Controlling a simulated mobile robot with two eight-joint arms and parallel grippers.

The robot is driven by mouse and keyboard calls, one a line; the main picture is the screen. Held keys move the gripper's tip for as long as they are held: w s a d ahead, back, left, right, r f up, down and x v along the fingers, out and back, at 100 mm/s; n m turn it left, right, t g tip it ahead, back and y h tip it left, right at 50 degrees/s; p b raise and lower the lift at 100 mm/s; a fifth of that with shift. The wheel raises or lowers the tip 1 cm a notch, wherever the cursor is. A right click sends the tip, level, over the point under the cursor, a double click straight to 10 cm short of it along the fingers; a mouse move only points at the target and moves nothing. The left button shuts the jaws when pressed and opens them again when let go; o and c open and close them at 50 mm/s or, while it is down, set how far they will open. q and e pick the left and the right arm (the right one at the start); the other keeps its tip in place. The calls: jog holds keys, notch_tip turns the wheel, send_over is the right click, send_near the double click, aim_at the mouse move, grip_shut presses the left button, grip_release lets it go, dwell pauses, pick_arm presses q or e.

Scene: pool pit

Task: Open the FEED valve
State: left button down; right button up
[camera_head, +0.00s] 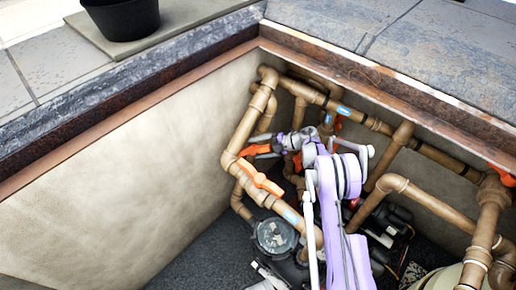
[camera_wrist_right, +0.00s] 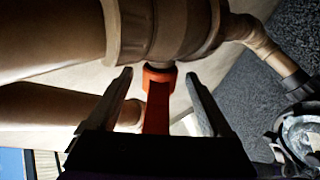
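Brown pipes in the pit carry several orange valve handles. One orange handle (camera_head: 254,150) is at the tip of my right gripper (camera_head: 268,149) in the head view. In the right wrist view an orange handle (camera_wrist_right: 157,108) hangs from a brown valve body (camera_wrist_right: 170,30). My right gripper's dark fingers (camera_wrist_right: 160,82) stand apart, one on each side of this handle, with gaps visible. Another orange handle (camera_head: 260,178) lies along the pipe just below. Small blue labels are on the pipes, too small to read, so I cannot tell which valve is FEED. My left gripper is not in view.
The pit's beige wall (camera_head: 130,170) and rust-brown rim (camera_head: 120,115) bound the space on the left. More pipes (camera_head: 400,185) run close on the right. A round filter lid (camera_head: 275,236) sits below. A black bucket (camera_head: 125,18) stands on the ledge outside.

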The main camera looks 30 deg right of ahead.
jog(key=p+v, duration=0.1)
jog(key=v, duration=0.9)
jog(key=shift+s+d, duration=0.2)
jog(key=shift+d, duration=0.1)
jog(key=shift+r, duration=0.1)
